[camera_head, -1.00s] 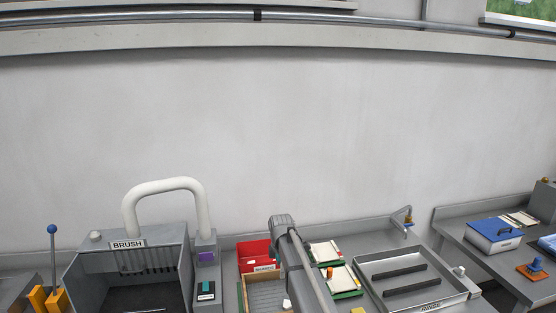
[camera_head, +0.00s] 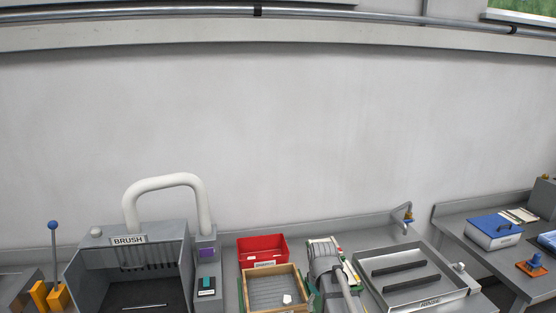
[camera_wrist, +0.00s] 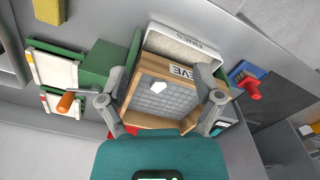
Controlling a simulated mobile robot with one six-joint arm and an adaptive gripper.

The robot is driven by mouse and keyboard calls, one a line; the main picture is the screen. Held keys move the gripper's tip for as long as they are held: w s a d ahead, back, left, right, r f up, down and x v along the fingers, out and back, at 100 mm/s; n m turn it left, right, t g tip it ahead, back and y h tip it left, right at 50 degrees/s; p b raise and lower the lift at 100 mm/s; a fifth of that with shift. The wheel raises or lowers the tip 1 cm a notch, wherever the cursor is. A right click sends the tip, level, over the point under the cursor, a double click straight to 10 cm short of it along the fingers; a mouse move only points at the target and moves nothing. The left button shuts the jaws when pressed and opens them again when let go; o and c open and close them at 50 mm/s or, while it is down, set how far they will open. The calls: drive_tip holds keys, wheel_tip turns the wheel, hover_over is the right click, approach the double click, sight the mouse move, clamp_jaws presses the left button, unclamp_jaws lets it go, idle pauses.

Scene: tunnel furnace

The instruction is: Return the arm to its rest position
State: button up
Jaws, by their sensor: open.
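My arm (camera_head: 325,264) shows in the head view at the lower middle right, in front of the green-edged trays; the jaws cannot be made out there. In the wrist view my gripper (camera_wrist: 160,72) is open, its two fingers spread wide with nothing held between them. A wooden-framed sieve (camera_wrist: 140,86) with a grey mesh shows between and beyond the fingers, with a small white piece (camera_wrist: 159,87) on the mesh. In the head view the sieve (camera_head: 246,288) stands on the bench, left of my arm.
A red bin (camera_head: 262,240) stands behind the sieve. The BRUSH cabinet (camera_head: 85,265) with its white pipe (camera_head: 130,205) is to the left. The metal rinse tray (camera_head: 458,290) is right of my arm. A FINES tray (camera_wrist: 190,42) lies beside the sieve.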

drive_tip(key=s+d+m, duration=0.5)
drive_tip(key=s+m, duration=0.2)
drive_tip(key=s, duration=0.4)
wheel_tip(320, 180, down, 19)
drive_tip(key=b, duration=1.9)
drive_tip(key=shift+a+f+m, duration=0.2)
drive_tip(key=shift+m, duration=0.1)
